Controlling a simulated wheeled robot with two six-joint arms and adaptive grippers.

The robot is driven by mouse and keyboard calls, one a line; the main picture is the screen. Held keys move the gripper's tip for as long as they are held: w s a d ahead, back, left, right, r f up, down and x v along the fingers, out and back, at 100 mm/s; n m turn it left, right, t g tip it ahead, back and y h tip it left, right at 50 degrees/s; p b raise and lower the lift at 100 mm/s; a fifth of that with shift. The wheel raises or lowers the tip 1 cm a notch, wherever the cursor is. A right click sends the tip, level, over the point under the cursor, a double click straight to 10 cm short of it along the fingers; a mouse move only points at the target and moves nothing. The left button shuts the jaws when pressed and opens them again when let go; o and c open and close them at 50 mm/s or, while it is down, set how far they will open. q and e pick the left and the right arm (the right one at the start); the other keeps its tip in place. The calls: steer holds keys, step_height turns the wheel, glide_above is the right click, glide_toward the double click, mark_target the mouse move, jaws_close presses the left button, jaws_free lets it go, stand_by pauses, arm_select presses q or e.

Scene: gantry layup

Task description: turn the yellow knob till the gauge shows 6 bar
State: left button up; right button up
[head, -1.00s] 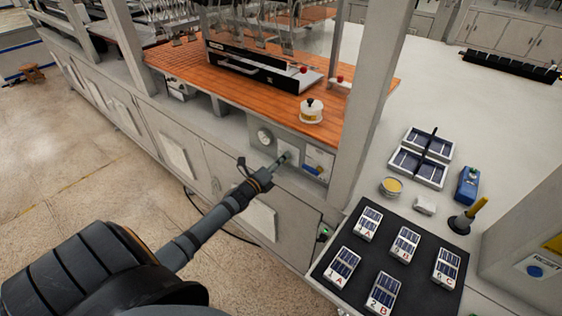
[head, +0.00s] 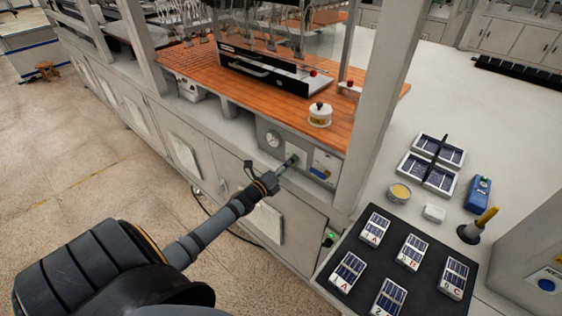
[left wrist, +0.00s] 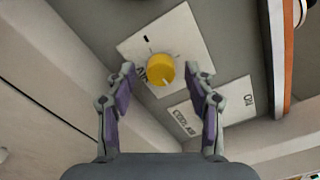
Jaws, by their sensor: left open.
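The yellow knob (left wrist: 160,68) sits on a white plate (left wrist: 188,32) in the left wrist view, with a light mark on its face. My left gripper (left wrist: 166,76) is open, its two fingers on either side of the knob in that view; I cannot tell whether they touch it. In the head view my left gripper (head: 287,164) reaches the grey panel under the orange worktop and hides the knob. The round gauge (head: 273,139) is on the same panel, up and left of the gripper; its reading is too small to make out. My right gripper is not in view.
A white lidded pot (head: 320,115) stands on the orange worktop (head: 255,98) above the panel. A pale post (head: 378,110) rises right of the panel. A dark mat (head: 345,297) with several labelled cell packs lies at the lower right.

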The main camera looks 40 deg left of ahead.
arm_select(q)
steer(key=s, duration=1.1)
steer(key=shift+s+a, duration=0.3)
steer(key=shift+a, duration=0.1)
steer(key=s+a+f+n+g+y, duration=0.1)
steer(key=s+f+n+g, duration=0.3)
steer(key=f, duration=0.6)
steer(key=s+a+f+n+g+y, duration=0.15)
steer(key=s+f+n, duration=0.4)
steer(key=f, duration=0.55)
steer(key=s+a+f+n+g+y, duration=0.1)
steer(key=s+f+n+g, duration=0.3)
steer(key=f, duration=0.6)
steer(key=s+d+f+n+g, duration=0.2)
steer(key=s+d+f+n, duration=0.1)
steer(key=s, duration=0.5)
steer(key=s+d+f+n+g+h, duration=0.1)
steer(key=s+d+f+n+g, duration=0.2)
steer(key=s+d+f, duration=0.3)
steer(key=s+d+f+n+g, duration=0.2)
steer(key=s+d+f+n, duration=0.2)
steer(key=s+f, duration=0.3)
steer(key=s+n, duration=0.1)
steer(key=s, duration=0.2)
steer(key=shift+d, duration=0.3)
steer(key=shift+h, duration=0.25)
